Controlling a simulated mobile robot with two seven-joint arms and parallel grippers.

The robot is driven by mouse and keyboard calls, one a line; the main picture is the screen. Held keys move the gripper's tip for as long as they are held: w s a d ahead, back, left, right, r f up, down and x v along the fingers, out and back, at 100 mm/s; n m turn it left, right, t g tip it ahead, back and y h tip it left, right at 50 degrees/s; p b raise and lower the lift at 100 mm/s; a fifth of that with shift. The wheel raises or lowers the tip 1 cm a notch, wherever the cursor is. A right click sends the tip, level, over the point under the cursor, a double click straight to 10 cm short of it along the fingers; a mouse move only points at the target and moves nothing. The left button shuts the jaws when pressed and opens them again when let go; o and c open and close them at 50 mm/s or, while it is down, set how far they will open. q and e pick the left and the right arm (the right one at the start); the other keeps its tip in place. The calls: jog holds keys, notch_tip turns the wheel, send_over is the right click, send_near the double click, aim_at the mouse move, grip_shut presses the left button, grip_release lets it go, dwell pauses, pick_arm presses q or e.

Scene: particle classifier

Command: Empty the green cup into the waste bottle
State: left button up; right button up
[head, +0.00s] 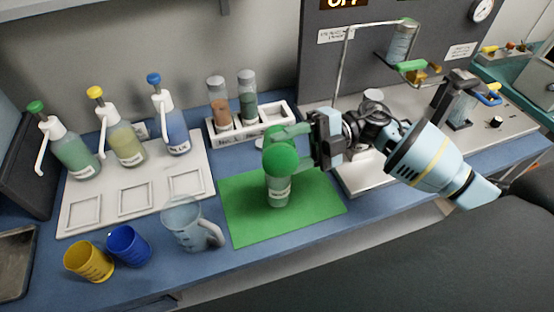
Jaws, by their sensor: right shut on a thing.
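The green cup (281,158) is held by my right gripper (293,148), whose arm comes in from the right. The cup is tipped over, its round bright green face towards the camera. It is directly above and overlaps the top of a pale labelled bottle (279,192), which looks like the waste bottle and stands upright on the green mat (239,222). The bottle's mouth is hidden behind the cup. I cannot tell whether the two touch, and no falling contents show. My left gripper is not in view.
A clear jug (186,229), a blue cup (129,246) and a yellow cup (90,262) stand at the front left. Several pump bottles stand on a white tray (191,191). A white rack (276,124) holds two vials behind the mat. Metal apparatus (345,85) stands right.

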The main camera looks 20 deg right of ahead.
jog(key=shift+s+f+n, duration=0.1)
jog(key=shift+s+n, duration=0.05)
jog(key=shift+n, duration=0.25)
jog(key=shift+s+a+f+n+h+b, duration=0.1)
jog(key=shift+s+f+n+h+b, duration=0.25)
jog(key=shift+f+n+h+b, duration=0.35)
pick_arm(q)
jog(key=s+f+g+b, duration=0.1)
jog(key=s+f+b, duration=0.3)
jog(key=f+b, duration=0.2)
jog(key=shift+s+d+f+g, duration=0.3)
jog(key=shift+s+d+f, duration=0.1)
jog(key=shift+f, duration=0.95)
pick_arm(e)
jog(key=s+a+f+n+t+h, duration=0.1)
jog(key=s+f+n+t+h, duration=0.3)
jog(key=n, duration=0.9)
jog(key=shift+s+a+f+n+t, duration=0.25)
jog(key=shift+s+f+n+t, duration=0.25)
jog(key=shift+f+t, duration=1.75)
jog(key=shift+f+g, duration=0.25)
jog(key=shift+f, duration=0.1)
jog(key=shift+d, duration=0.1)
